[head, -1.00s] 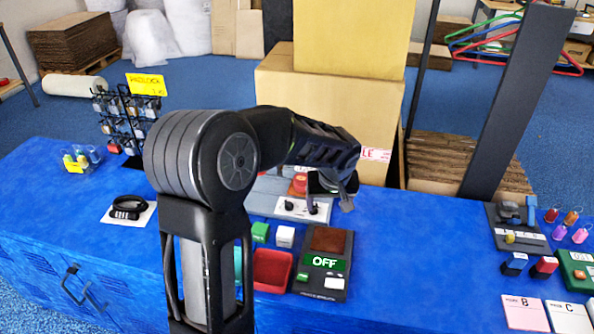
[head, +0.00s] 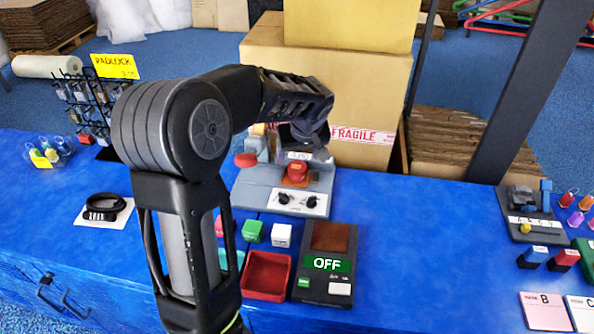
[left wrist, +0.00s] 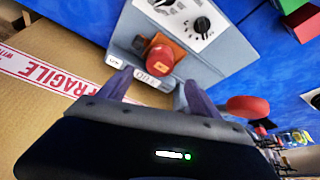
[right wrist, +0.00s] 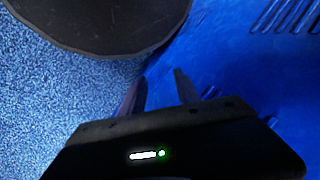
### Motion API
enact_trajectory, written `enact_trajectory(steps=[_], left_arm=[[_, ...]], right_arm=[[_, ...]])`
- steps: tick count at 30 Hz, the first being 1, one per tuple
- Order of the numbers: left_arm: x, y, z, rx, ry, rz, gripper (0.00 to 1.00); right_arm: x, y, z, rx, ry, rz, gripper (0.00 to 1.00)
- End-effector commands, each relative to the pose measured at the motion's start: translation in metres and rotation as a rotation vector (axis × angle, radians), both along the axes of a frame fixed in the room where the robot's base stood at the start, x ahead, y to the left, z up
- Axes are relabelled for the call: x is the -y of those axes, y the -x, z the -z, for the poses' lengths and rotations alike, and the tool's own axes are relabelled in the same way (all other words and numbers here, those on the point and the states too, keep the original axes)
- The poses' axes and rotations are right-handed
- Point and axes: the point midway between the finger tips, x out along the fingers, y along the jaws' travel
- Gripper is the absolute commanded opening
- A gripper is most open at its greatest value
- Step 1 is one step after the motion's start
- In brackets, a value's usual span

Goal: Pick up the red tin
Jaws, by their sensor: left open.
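The red tin (head: 295,171) sits on an orange plate of a grey device with two black knobs (head: 285,199). In the left wrist view the red tin (left wrist: 160,61) shows just beyond the fingertips, near a small white label. My left gripper (head: 307,140) is above and behind the device in the head view. In the left wrist view, my left gripper (left wrist: 155,88) is open with nothing between its fingers, apart from the tin. My right gripper (right wrist: 160,85) shows only in its wrist view, fingers apart and empty, beside a blue surface.
Cardboard boxes (head: 327,90) stand close behind the device. A flat red disc (head: 246,160) is at its left. A red tray (head: 268,277), green and white blocks and an OFF panel (head: 326,265) lie in front.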

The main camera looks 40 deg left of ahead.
Motion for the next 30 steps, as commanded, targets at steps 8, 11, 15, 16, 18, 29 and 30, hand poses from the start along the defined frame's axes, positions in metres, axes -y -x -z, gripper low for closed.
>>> enact_trajectory(steps=[8,11,15,16,18,29,30], left_arm=[[-0.002,-0.002,0.006,0.001,0.0,0.0,0.73],[-0.002,-0.002,0.007,0.001,0.001,0.0,0.73],[-0.005,-0.004,0.017,-0.002,0.0,-0.001,0.73],[-0.006,-0.004,0.021,-0.003,0.0,-0.001,0.73],[-0.008,-0.007,0.031,-0.004,0.0,0.0,0.73],[-0.016,-0.014,0.055,0.0,0.001,0.0,0.73],[-0.016,-0.014,0.055,0.0,0.001,0.0,0.73]], right_arm=[[0.0,0.0,0.0,0.0,0.0,0.0,0.38],[0.0,0.0,0.0,0.0,0.0,0.0,0.38],[0.0,0.0,-0.002,0.0,0.0,0.0,0.38],[0.0,0.0,-0.002,0.0,0.0,0.0,0.38],[0.0,0.0,-0.003,0.0,0.0,0.0,0.38],[0.0,0.0,-0.004,0.0,0.0,0.0,0.38],[0.0,0.0,-0.004,0.0,0.0,0.0,0.38]])
